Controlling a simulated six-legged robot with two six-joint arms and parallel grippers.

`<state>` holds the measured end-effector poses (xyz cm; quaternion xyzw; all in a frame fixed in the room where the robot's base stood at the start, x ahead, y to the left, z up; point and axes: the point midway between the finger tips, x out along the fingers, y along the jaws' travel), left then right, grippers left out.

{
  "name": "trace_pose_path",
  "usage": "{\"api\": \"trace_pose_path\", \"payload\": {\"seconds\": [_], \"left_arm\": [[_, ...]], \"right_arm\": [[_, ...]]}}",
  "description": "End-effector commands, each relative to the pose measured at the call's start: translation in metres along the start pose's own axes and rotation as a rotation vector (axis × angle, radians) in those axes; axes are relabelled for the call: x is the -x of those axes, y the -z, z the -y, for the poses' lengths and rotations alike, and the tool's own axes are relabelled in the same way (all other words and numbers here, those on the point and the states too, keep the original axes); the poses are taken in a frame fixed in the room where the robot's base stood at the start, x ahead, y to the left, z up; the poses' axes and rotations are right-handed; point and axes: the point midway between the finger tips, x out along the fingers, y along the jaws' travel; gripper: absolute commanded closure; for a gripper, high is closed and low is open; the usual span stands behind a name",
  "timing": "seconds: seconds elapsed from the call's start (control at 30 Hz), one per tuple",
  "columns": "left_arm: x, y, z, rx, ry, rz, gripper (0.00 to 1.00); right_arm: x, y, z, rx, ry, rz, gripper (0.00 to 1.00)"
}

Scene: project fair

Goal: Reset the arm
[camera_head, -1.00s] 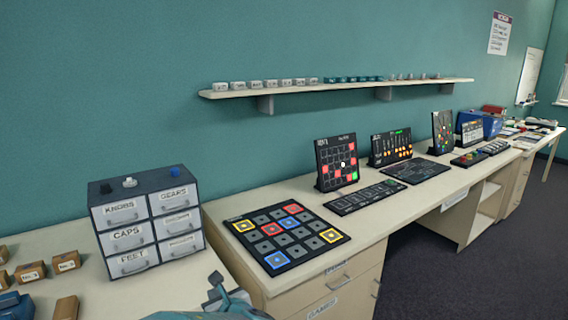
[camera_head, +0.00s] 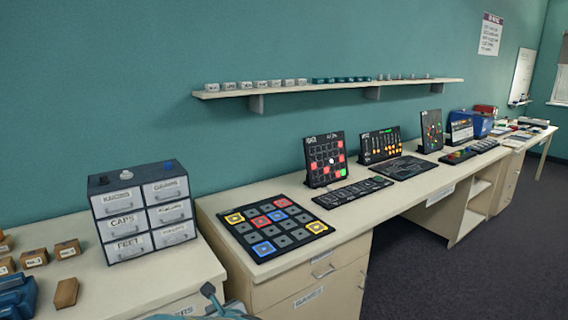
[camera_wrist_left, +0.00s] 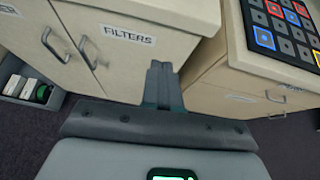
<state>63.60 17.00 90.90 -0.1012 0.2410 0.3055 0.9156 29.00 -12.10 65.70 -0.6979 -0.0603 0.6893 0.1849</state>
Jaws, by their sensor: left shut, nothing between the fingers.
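My left gripper (camera_wrist_left: 160,85) shows in the left wrist view with its fingers together and nothing between them. It points at the cabinet front beside a door labelled FILTERS (camera_wrist_left: 128,37), near the gap between two cabinets. In the head view only a small part of my left arm shows at the bottom edge, around the gap between the tables. My right gripper is in neither view.
A colored button board (camera_head: 267,228) lies on the long desk (camera_head: 345,225). A labelled drawer unit (camera_head: 143,216) and small boxes stand on the left table (camera_head: 110,290). Game panels line the desk. A wall shelf (camera_head: 320,88) holds small items. Floor is open at right.

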Motion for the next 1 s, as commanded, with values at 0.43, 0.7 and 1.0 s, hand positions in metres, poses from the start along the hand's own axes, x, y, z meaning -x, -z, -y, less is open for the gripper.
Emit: {"api": "trace_pose_path", "payload": {"seconds": [0.43,0.7,1.0], "left_arm": [[0.005,0.167,-0.068,0.353,-0.19,-0.563,1.0],[0.108,0.326,-0.129,1.257,-0.822,-1.095,1.0],[0.142,0.363,-0.17,2.225,-1.47,-0.807,1.0]], "right_arm": [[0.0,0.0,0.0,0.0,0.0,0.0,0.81],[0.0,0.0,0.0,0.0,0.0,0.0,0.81],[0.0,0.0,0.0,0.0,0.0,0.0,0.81]]}}
